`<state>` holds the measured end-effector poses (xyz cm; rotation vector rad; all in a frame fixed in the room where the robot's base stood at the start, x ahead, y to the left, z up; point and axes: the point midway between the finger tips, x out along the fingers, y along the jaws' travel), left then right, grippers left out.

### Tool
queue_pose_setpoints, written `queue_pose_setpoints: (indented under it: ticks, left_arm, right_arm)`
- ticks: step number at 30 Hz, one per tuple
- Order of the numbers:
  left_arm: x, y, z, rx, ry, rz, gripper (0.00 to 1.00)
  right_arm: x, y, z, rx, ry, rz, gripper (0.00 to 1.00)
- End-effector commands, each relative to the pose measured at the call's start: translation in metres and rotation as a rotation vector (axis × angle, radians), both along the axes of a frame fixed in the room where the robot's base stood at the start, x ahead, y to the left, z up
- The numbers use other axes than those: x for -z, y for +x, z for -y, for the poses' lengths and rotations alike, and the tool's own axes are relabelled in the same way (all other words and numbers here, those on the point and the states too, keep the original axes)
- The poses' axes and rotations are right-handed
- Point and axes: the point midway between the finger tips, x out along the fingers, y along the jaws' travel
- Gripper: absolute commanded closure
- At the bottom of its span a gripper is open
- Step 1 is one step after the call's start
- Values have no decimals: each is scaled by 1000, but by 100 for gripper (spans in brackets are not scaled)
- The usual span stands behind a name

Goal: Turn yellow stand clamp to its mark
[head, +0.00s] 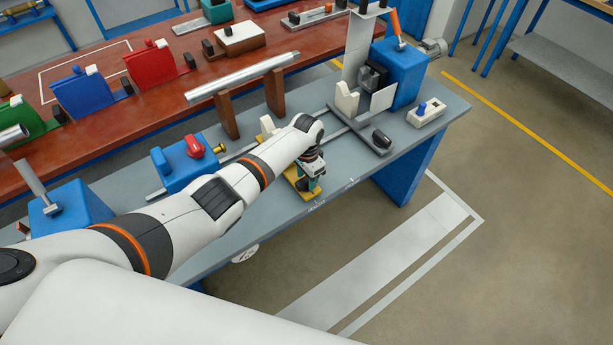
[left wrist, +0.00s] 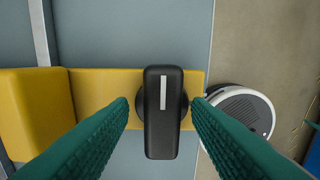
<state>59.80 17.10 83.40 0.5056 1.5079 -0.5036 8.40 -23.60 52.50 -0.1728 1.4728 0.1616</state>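The yellow stand (head: 301,192) is on the grey bench near its front edge, partly hidden by my left arm in the head view. In the left wrist view the stand (left wrist: 100,90) has a flat yellow foot with a raised block at the left. Its black clamp lever (left wrist: 163,130) sits on the foot, pointing up and down the picture, with a white stripe on top. My left gripper (head: 311,172) is over the stand. Its green fingers (left wrist: 160,103) are open, one each side of the lever, with gaps on both sides. I cannot make out the clamp's mark. My right gripper is out of view.
A blue block with a red knob (head: 186,162) stands left on the grey bench (head: 262,222). A blue machine housing (head: 402,75) and a small switch box (head: 427,112) stand right. A red table (head: 140,112) with coloured blocks lies behind.

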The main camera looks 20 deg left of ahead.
Motion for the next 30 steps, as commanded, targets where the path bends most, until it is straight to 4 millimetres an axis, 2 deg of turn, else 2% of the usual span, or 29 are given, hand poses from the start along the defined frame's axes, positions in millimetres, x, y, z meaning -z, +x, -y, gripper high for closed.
queue_pose_setpoints:
  ticks: [8,11,14,24,30]
  left_arm:
    - [1,-1,0,2,0,-3,55]
    - [-4,-1,1,3,-1,-1,55]
    - [-17,0,1,4,-1,0,55]
    - [-87,0,0,2,0,2,55]
    - [-112,-1,0,1,-1,-1,55]
  right_arm:
    - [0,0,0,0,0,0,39]
    - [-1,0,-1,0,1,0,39]
    - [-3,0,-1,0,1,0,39]
    - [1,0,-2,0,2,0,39]
    - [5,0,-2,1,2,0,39]
